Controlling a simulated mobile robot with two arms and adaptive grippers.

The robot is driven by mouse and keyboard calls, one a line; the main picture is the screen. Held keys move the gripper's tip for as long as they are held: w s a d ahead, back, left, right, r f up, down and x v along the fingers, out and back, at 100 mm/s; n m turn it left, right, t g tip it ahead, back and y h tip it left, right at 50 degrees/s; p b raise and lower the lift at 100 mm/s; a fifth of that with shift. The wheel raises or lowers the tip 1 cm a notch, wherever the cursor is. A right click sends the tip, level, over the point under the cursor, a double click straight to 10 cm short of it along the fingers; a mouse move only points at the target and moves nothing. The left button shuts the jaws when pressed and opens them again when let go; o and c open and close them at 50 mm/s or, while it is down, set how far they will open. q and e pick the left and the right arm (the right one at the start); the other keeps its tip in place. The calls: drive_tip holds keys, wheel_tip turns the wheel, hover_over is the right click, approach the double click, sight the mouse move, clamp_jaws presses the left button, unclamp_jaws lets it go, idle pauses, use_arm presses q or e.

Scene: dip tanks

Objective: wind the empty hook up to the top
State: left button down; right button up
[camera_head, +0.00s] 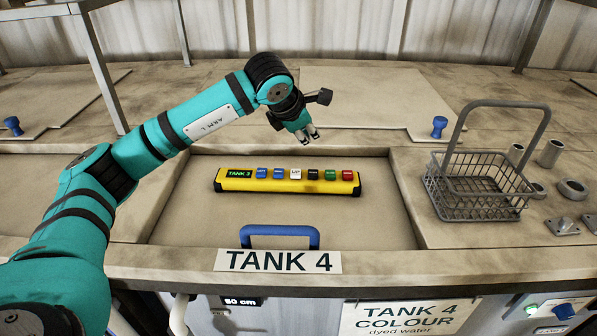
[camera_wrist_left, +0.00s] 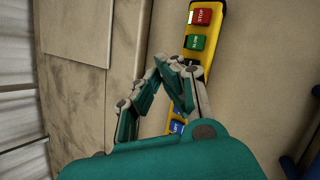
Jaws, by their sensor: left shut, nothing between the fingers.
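A yellow control box (camera_head: 287,181) lies on the recessed panel, with a small display reading TANK 3. Its buttons are two blue, a white one (camera_head: 296,173) marked UP, a black, a green and a red one. The box also shows in the left wrist view (camera_wrist_left: 214,10), with the red STOP button (camera_wrist_left: 201,17) at the top; the fingers hide its white and black buttons. My left gripper (camera_head: 308,138) is shut and empty, above and just behind the box near the white and black buttons. I see no hook in either view.
A wire basket (camera_head: 475,188) with a raised handle stands on the right counter, beside several metal fittings. A blue handle (camera_head: 280,232) lies in front of the box, above the TANK 4 sign (camera_head: 278,261). A blue knob (camera_head: 439,127) sits behind right. The panel around the box is clear.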

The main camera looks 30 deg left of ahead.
use_arm(q)
drive_tip(key=shift+w+a+r+y, duration=0.1)
drive_tip(key=shift+a+r+y, duration=0.15)
drive_tip(key=shift+a, duration=0.35)
drive_tip(key=shift+w+a+r+y, duration=0.1)
drive_tip(key=shift+a+y, duration=0.15)
drive_tip(key=shift+a, duration=0.3)
drive_tip(key=shift+f, duration=0.15)
drive_tip(key=b, duration=0.5)
hover_over(299, 172)
wheel_tip(299, 172, down, 8)
drive_tip(key=shift+f, duration=0.35)
